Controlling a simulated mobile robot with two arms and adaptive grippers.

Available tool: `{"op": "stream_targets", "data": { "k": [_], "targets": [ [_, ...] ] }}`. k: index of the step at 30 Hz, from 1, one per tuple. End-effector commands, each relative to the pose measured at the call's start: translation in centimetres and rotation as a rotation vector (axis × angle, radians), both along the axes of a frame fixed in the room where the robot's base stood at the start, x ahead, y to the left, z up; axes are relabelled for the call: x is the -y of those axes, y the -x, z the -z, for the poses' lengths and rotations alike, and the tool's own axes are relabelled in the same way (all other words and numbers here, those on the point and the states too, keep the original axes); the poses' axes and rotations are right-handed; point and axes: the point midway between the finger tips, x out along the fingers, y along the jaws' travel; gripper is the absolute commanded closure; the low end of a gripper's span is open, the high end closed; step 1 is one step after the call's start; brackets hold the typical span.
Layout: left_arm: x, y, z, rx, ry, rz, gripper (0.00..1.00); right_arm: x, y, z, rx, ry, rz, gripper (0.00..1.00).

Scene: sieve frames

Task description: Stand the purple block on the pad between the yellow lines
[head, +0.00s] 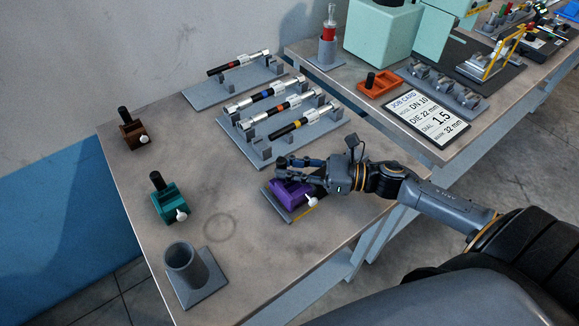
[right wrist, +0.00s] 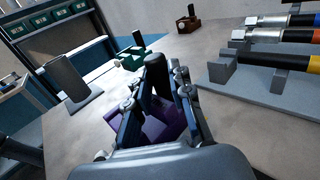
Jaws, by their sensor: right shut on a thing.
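The purple block (head: 290,194) is at the right front of the near table, over a small grey pad (head: 276,206). A yellow line (head: 309,206) shows on the pad beside the block; the rest of the markings are hidden. The block looks upright; I cannot tell whether it touches the pad. My right gripper (head: 284,167) reaches in from the right and is shut on the block's black post. In the right wrist view the black post (right wrist: 154,76) stands between the fingers, with the purple body (right wrist: 158,122) below, partly hidden. My left gripper is not in view.
A teal block (head: 170,204), a brown block (head: 132,133) and a grey cup holder (head: 190,272) stand along the left. Racks with banded rods (head: 285,108) lie behind the gripper. An orange block (head: 378,84) and a job card (head: 428,115) are on the other table.

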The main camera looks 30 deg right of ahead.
Motion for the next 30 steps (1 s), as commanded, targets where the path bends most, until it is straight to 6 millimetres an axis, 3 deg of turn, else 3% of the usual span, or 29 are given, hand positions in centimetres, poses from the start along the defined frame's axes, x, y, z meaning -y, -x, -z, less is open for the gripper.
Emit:
{"op": "stream_targets", "data": {
  "k": [30],
  "targets": [
    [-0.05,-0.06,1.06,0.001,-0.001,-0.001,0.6,-0.04,0.02,0.87,0.001,-0.001,-0.001,1.0]
  ]
}}
